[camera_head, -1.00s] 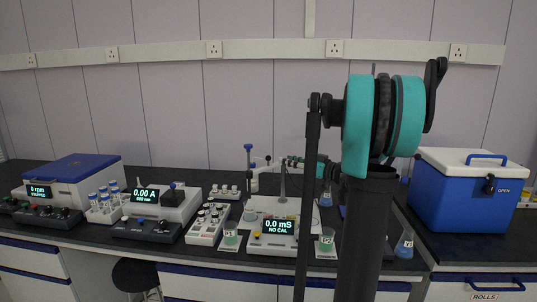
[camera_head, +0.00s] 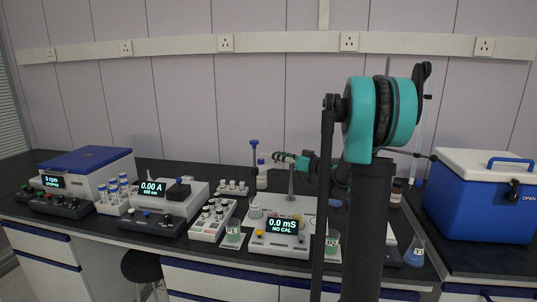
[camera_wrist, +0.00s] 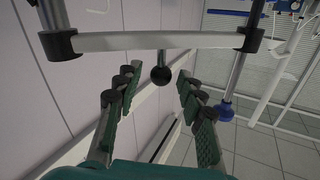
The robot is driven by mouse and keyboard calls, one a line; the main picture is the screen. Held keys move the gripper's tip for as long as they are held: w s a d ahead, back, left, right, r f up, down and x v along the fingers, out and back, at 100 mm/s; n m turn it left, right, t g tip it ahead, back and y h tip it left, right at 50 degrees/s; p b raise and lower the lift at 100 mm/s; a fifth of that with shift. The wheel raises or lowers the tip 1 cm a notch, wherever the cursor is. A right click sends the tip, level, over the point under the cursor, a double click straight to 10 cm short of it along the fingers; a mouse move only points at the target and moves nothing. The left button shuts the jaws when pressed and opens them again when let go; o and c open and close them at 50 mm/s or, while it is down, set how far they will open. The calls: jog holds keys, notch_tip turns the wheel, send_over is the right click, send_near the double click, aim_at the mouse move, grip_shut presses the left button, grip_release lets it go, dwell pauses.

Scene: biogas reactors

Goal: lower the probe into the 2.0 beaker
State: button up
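The meter (camera_head: 283,240) reads "0.0 mS NO CAL" in the head view. A beaker with greenish liquid (camera_head: 233,238) stands at its left, and another beaker (camera_head: 331,246) at its right, partly behind my arm. Their labels are too small to read. In the wrist view my gripper (camera_wrist: 156,88) is open. A black ball knob (camera_wrist: 160,74) on a rod shows between the fingertips, with gaps on both sides. A pale crossbar (camera_wrist: 155,42) lies beyond. I cannot make out the probe tip.
My arm hides part of the bench right of the meter.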

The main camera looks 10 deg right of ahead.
jog(key=x, duration=0.5)
jog(key=shift+w+a, duration=0.2)
jog(key=shift+a, duration=0.05)
grip_shut()
